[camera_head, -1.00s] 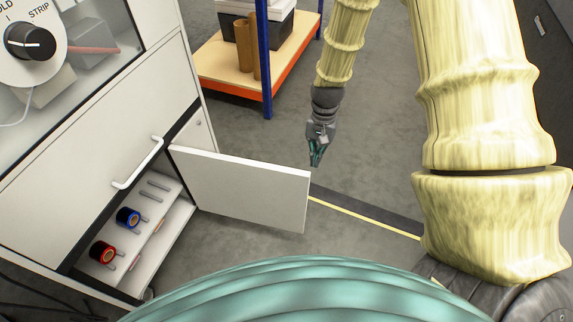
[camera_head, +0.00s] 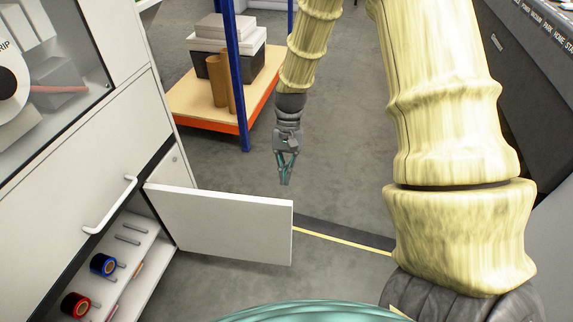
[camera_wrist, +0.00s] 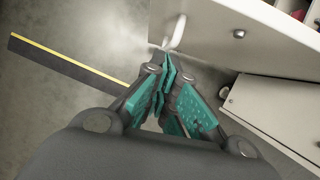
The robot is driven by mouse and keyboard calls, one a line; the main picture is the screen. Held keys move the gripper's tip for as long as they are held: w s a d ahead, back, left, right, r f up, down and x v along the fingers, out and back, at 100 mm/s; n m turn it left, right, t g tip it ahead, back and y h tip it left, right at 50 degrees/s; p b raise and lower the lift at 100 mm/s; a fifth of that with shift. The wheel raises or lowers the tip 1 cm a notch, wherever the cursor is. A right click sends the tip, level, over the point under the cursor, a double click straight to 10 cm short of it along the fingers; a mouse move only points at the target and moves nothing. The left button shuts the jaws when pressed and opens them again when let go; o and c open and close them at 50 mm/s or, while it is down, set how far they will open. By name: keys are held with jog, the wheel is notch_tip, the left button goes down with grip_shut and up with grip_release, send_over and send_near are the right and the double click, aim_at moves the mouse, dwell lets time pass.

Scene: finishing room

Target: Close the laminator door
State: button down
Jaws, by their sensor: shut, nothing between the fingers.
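The laminator door (camera_head: 220,222) is a white panel standing open, swung out from the lower part of the white cabinet. In the head view my gripper (camera_head: 285,180) is just beyond the door's free right end, with its tips a little above the top edge in the picture. Its teal fingers are shut and empty. In the wrist view the door (camera_wrist: 225,42) spans the top, with a pale handle (camera_wrist: 175,32) near its left end and a small knob. My gripper (camera_wrist: 165,85) points toward the handle; I cannot tell whether they touch.
The cabinet front (camera_head: 75,150) has a white bar handle (camera_head: 110,205). Red (camera_head: 75,305) and blue (camera_head: 104,265) spools sit inside. A shelf rack (camera_head: 190,110) with boxes and brown tubes stands behind. Grey floor (camera_head: 350,170) is open to the gripper's right.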

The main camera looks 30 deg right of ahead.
jog(key=s+a+f+b, duration=0.1)
jog(key=s, duration=0.1)
jog(key=s+a+f+b, duration=0.1)
jog(key=s+a+f, duration=0.1)
jog(key=shift+a, duration=0.2)
dwell(0.4)
